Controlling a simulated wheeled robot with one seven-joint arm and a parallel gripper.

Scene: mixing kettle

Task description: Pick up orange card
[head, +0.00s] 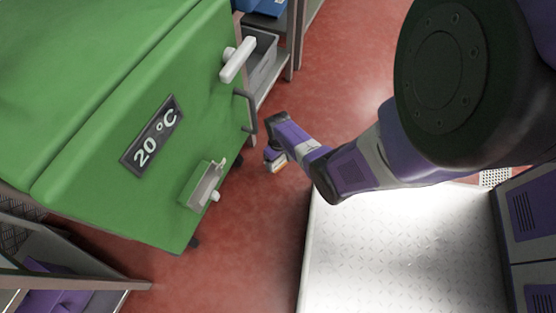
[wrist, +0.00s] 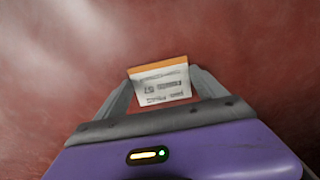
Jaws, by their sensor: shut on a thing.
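The orange card (wrist: 160,83) is white with printed text and an orange strip along its far edge. In the wrist view it sits between the two fingers of my gripper (wrist: 160,90), which are shut on its sides. In the head view my gripper (head: 277,162) hangs over the red floor, just right of the green kettle, with a small orange and white part of the card (head: 281,166) showing at its tip. Most of the card is hidden there by the gripper.
The green kettle (head: 90,150) with a 20 °C display (head: 152,138), a white handle (head: 238,60) and a small holder (head: 203,186) fills the left. A grey bin (head: 262,55) sits on a shelf behind. Red floor (head: 240,250) is clear between the kettle and the metal platform (head: 400,250).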

